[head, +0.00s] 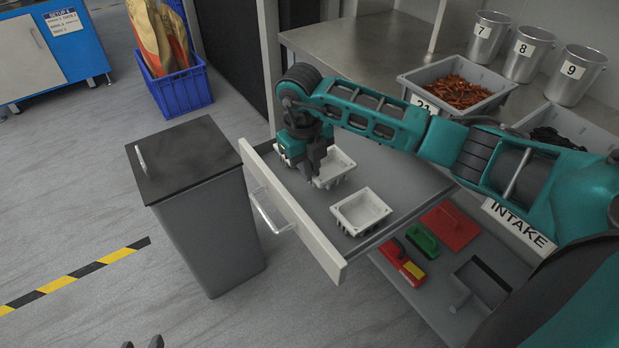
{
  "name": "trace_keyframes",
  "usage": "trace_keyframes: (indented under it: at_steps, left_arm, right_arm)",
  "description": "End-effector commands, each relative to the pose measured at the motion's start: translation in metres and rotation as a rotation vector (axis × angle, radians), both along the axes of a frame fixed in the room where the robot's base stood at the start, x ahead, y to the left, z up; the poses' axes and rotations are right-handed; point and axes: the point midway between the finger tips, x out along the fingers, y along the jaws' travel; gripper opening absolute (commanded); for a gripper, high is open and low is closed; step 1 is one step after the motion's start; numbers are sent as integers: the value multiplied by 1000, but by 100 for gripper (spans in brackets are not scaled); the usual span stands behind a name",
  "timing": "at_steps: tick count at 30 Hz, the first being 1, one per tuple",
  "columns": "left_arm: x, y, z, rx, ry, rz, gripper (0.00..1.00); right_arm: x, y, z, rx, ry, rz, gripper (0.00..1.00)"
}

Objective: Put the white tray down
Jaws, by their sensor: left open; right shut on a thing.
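One white tray (340,164) is at the far part of the open drawer (402,187). My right gripper (312,178) reaches down from above and is shut on this tray's left side. The gripper hides part of the tray, and I cannot tell whether the tray touches the drawer floor. A second white tray (361,211) sits empty in the drawer, nearer to me and apart from the gripper. My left gripper (142,343) shows only its fingertips at the bottom edge; it is open and empty, away from the drawer.
A grey bin with a dark lid (185,158) stands left of the drawer front. Below the drawer, a shelf holds a red dustpan (450,226), a green brush (422,241) and other tools. The counter behind carries a crate of rusty parts (458,88) and numbered buckets (528,52).

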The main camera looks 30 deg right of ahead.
Motion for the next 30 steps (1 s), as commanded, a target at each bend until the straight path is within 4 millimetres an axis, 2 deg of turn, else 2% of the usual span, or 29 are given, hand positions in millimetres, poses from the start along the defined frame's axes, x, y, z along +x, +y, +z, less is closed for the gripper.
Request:
trace_keyframes:
  at_steps: [3,6,17,18,25,30]
  left_arm:
    - [-1,0,-6,1,2,0,43]
    - [-1,0,-8,1,3,0,43]
    - [-1,2,-11,9,3,-4,43]
    - [-1,3,-11,10,3,-5,43]
    - [-1,3,-10,11,3,-5,43]
    - [-1,3,-10,11,2,-5,43]
  right_arm:
    - [-1,0,-23,0,5,-1,0]
    - [-1,0,-32,0,3,0,0]
    - [0,0,-35,-1,1,0,0]
    - [0,0,-34,-1,1,0,12]
    - [0,0,-34,-1,2,0,34]
    - [0,0,-34,-1,2,0,35]
